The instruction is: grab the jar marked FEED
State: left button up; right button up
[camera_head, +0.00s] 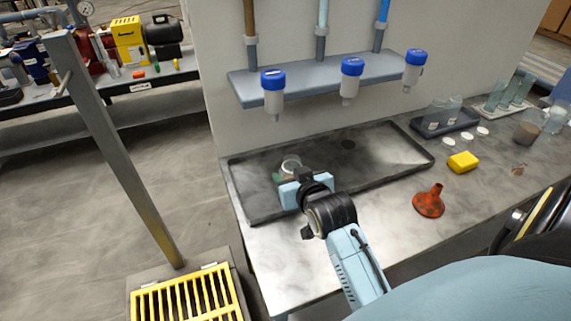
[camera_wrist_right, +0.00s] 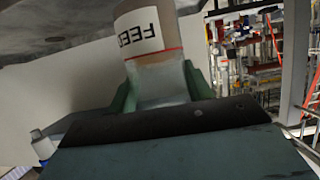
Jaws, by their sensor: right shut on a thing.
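The FEED jar (camera_wrist_right: 150,55) is clear, with a white label reading FEED and a red line below it. In the wrist view it stands between the green fingers of my right gripper (camera_wrist_right: 160,95), which is shut on it. In the head view only the jar's round rim (camera_head: 290,164) shows beyond my right gripper (camera_head: 288,180); the gripper hides the rest. The jar is over the left part of the dark tray (camera_head: 237,190). I cannot tell whether it touches the tray. My left gripper is not in view.
Several blue-capped filter housings (camera_head: 273,90) hang from a wall shelf (camera_head: 320,80) above the tray. A red funnel (camera_head: 429,201) and a yellow sponge (camera_head: 463,161) lie right of the tray. Small jars stand in a dark tray (camera_head: 466,124) at the back right.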

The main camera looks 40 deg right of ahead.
jog(key=s+a, duration=0.2)
jog(key=s, duration=0.6)
jog(key=shift+s, duration=0.15)
dwell(1.4)
